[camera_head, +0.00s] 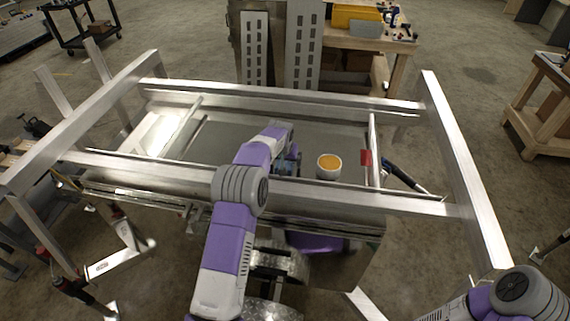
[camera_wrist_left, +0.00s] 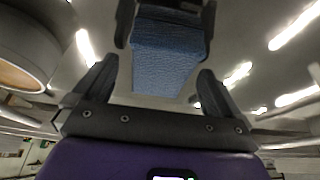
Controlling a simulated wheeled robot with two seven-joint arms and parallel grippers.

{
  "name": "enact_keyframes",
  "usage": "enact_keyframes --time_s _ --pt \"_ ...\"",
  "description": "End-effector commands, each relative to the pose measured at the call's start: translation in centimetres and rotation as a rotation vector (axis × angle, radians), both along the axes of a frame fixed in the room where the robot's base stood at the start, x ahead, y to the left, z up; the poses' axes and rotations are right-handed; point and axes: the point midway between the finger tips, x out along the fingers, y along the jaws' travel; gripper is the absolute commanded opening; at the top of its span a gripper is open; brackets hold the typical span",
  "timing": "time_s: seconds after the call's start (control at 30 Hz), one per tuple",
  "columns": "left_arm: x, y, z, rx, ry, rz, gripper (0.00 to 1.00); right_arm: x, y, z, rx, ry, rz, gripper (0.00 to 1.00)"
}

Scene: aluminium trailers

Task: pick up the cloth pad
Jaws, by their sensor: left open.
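The blue cloth pad (camera_wrist_left: 168,62) shows in the left wrist view, in front of my left gripper and between the lines of its two fingers. My left gripper (camera_wrist_left: 158,78) is open, with a finger on each side and nothing clamped. I cannot tell how much height separates the fingers from the pad. In the head view my left gripper (camera_head: 287,162) is low inside the trailer frame, mostly hidden by my own arm. The pad is largely hidden there. My right gripper is outside both views.
A white cup with orange contents (camera_head: 329,168) stands just right of my left gripper; its side looms at the left of the wrist view (camera_wrist_left: 38,40). Aluminium rails (camera_head: 330,190) surround the shiny metal bed. A red tag (camera_head: 366,157) is at the right crossbar.

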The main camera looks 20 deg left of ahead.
Motion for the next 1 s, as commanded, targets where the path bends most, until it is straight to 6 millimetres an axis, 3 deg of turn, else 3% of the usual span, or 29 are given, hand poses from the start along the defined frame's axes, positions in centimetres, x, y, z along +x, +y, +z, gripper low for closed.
enact_keyframes --time_s 0.5,0.87,1.0 --pt "-0.01 0.01 -0.39 0.0 0.0 0.0 0.99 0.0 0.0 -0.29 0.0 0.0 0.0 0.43" --pt "-0.01 0.01 -0.38 0.0 0.0 0.0 0.45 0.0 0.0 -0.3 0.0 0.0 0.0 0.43" --pt "0.0 0.01 -0.35 0.0 0.0 0.0 0.43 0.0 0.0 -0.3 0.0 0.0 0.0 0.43"
